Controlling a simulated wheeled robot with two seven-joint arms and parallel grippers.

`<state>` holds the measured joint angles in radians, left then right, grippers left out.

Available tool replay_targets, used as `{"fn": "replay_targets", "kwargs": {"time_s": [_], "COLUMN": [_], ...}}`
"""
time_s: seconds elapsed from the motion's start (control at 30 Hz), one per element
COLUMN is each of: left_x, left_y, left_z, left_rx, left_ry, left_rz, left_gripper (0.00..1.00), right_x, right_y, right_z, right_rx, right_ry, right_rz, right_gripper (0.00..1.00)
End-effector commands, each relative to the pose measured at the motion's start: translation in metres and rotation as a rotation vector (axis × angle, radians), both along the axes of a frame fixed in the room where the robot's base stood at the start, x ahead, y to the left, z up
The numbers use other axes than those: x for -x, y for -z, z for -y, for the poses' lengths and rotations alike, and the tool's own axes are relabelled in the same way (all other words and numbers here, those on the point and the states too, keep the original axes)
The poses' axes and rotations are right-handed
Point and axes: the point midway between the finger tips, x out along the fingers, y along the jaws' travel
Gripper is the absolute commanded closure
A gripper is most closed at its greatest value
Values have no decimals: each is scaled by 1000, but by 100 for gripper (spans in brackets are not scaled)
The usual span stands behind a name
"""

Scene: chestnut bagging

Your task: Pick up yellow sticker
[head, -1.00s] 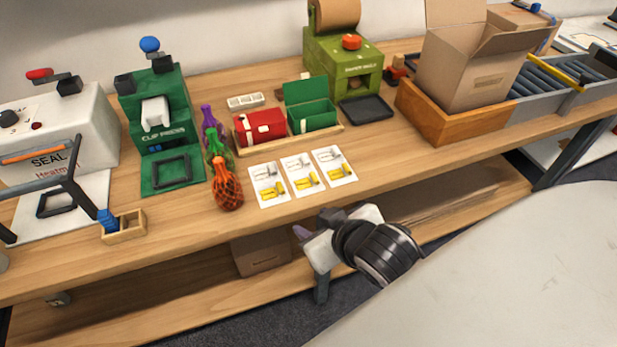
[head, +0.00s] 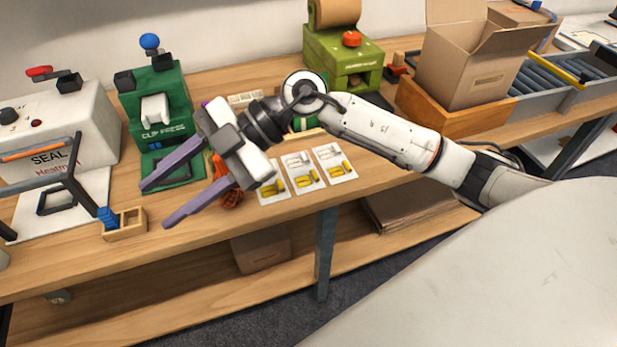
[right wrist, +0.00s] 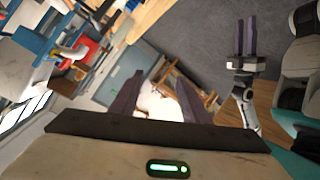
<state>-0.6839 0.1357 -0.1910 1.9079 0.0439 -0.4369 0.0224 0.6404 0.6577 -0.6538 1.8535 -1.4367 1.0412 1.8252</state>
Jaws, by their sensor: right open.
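Three white cards lie in a row on the bench, each with a yellow sticker: left (head: 273,188), middle (head: 306,180) and right (head: 337,170). The left card is partly hidden by my right gripper. My right gripper (head: 157,206) is open and empty, its long purple fingers spread and pointing left, away from the stickers and above the front of the bench. Its fingers also show in the right wrist view (right wrist: 158,80), with nothing between them. Another purple-fingered gripper, apparently my left one (right wrist: 246,35), shows in that view; its opening is unclear.
An orange net bag (head: 231,197) stands partly behind my right gripper. The green clip press (head: 160,95), white sealer (head: 60,130) and small wooden box (head: 125,225) stand to the left.

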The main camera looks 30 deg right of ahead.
Motion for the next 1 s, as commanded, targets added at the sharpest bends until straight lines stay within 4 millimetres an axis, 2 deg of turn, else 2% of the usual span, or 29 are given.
{"fn": "replay_targets", "kwargs": {"time_s": [0.03, 0.07, 0.1, 0.17, 0.2, 0.3, 0.4, 0.5, 0.57, 0.8, 1.0], "left_x": [0, 0, 0, 0, 0, 0, 0, 0, 0, 0, 0], "left_y": [0, 0, 0, 0, 0, -1, -1, -1, -1, -3, -5], "left_z": [0, 0, 0, 0, 0, 0, 0, 0, 0, 0, 0], "left_rx": [0, 0, 0, 0, 0, 1, 1, 1, 1, 0, 0], "left_ry": [0, 0, 0, 0, 0, 1, 1, 1, 1, 0, 0], "left_rz": [0, 1, 1, 1, 1, 1, 2, 2, 2, 2, 1], "left_gripper": [72, 72, 72, 72, 72, 72, 72, 72, 72, 72, 72], "right_x": [-10, -14, -20, -27, -30, -34, -33, -30, -29, -29, -31], "right_y": [21, 33, 46, 57, 61, 59, 52, 49, 54, 89, 103], "right_z": [31, 52, 80, 123, 152, 214, 257, 279, 284, 285, 284], "right_rx": [177, 277, 403, 570, 670, 865, 989, 1051, 1068, 1069, 1068], "right_ry": [20, 40, 79, 156, 215, 364, 486, 553, 570, 570, 570], "right_rz": [-51, -92, -145, -220, -267, -367, -441, -481, -494, -495, -493], "right_gripper": [58, 58, 58, 58, 58, 58, 58, 58, 58, 58, 58]}}
